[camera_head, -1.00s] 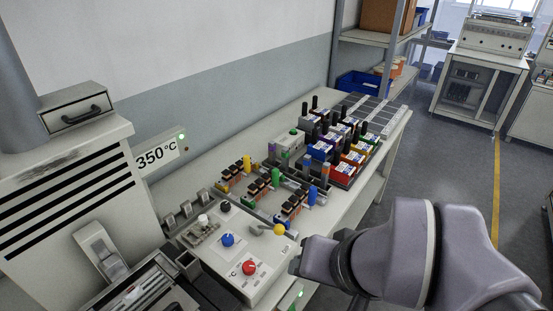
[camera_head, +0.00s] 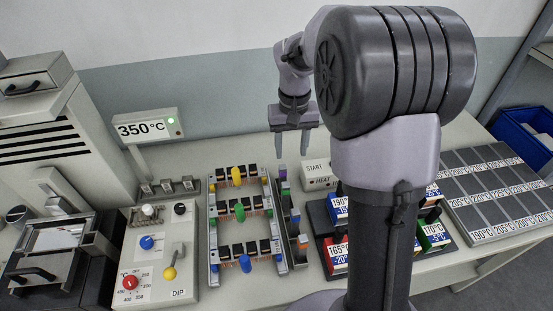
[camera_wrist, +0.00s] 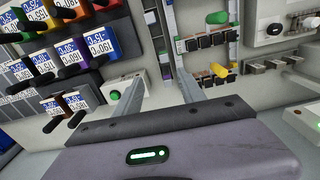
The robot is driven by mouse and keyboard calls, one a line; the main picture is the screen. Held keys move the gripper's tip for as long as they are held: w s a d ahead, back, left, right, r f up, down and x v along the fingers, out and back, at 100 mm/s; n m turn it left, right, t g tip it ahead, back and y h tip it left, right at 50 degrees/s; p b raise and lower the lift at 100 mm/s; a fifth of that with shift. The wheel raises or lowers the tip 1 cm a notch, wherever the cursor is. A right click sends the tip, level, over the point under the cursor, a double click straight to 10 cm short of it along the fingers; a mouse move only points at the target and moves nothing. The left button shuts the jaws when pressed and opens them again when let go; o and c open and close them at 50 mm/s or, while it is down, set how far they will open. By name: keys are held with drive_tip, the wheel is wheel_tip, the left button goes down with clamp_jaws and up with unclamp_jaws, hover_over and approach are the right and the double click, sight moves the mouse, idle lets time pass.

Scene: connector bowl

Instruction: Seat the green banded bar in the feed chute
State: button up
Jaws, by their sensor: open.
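A bar of dark blocks with orange contacts and a green cylinder (camera_head: 239,210) on it lies in the middle row of a rack. It is probably the green banded bar; its green cylinder also shows in the wrist view (camera_wrist: 217,17). My gripper (camera_head: 292,155) hangs fingers-down behind and right of the rack, apart from the bar. In the wrist view its two fingers (camera_wrist: 161,75) are apart, with nothing between them. A sloped chute-like part (camera_head: 50,190) on the white machine at left may be the feed chute; I cannot tell surely.
Similar bars carry a yellow cylinder (camera_head: 236,175) and a blue one (camera_head: 245,263). A coloured-block strip (camera_head: 295,215) and a START/HEAT box (camera_head: 318,174) stand right of the rack. A knob panel (camera_head: 160,245) is at left. My arm hides part of the label blocks (camera_head: 432,232).

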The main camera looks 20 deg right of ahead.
sight(285, 184)
drive_tip(key=f+b, duration=0.1)
drive_tip(key=f, duration=0.3)
drive_tip(key=f+b, duration=0.2)
drive_tip(key=f, duration=0.2)
drive_tip(key=a+f+b, duration=0.1)
drive_tip(key=f+b, duration=0.1)
drive_tip(key=f, duration=0.2)
drive_tip(key=shift+f, duration=0.3)
drive_tip(key=f, duration=0.1)
drive_tip(key=f+b, duration=0.1)
drive_tip(key=f, duration=0.1)
drive_tip(key=f+b, duration=0.1)
drive_tip(key=f, duration=0.1)
drive_tip(key=shift+w, duration=0.4)
drive_tip(key=shift+r, duration=0.1)
clamp_jaws()
